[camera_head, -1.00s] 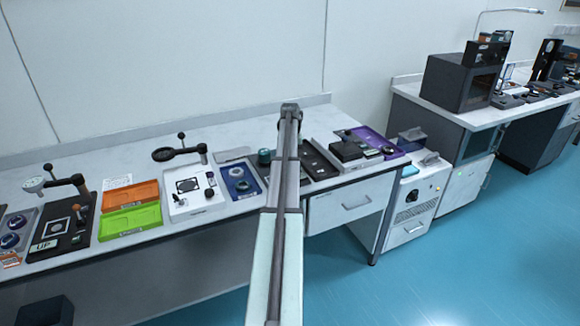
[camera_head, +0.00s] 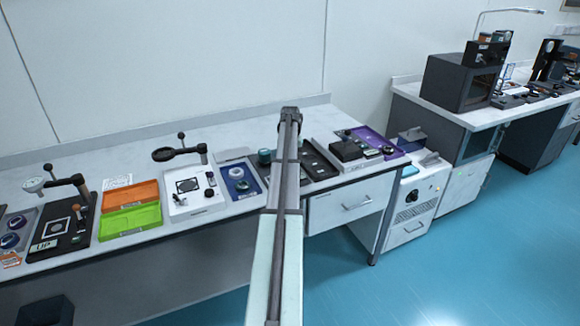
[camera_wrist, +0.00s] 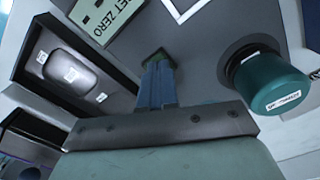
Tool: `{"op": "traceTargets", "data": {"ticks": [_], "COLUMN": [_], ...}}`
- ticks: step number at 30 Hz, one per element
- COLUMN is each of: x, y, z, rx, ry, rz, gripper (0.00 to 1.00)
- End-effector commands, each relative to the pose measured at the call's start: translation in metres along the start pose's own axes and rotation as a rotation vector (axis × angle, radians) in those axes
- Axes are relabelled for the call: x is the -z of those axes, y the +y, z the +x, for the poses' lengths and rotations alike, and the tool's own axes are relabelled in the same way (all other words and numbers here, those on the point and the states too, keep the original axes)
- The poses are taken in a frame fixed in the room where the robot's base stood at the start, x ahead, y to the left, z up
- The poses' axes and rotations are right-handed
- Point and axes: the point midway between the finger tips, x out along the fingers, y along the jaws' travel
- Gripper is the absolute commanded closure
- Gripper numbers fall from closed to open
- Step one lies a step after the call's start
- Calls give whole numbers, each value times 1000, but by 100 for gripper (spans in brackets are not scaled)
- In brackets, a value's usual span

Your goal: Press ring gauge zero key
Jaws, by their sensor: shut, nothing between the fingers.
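In the wrist view my gripper (camera_wrist: 157,62) is shut and empty. Its fingertips point at a dark grey plate (camera_wrist: 205,65); I cannot tell whether they touch it. A pale green label (camera_wrist: 105,15) reading "...ET ZERO" lies beyond the fingertips, cut by the top edge. A teal cylinder (camera_wrist: 272,82) with a small white label stands on a dark round base to the right of the fingers, apart from them. I cannot make out the zero key itself; the fingers may cover it. In the head view the teal cylinder (camera_head: 265,157) stands beside my arm, which hides my gripper.
A dark tray (camera_wrist: 35,52) holding a grey labelled block is close on the left in the wrist view. In the head view a blue tray (camera_head: 252,192), a white plate (camera_head: 202,208) with a ring stand, and a purple tray (camera_head: 377,140) flank the arm on the bench.

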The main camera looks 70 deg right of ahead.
Motion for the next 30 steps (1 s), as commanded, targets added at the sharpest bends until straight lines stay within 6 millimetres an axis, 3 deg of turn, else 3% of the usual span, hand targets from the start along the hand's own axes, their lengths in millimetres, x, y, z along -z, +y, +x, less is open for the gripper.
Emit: {"op": "traceTargets", "data": {"ticks": [14,30], "x": [0,0], "y": [0,0], "z": [-4,-38], "rx": [0,0], "ry": [0,0], "rz": [0,0], "gripper": [100,100]}}
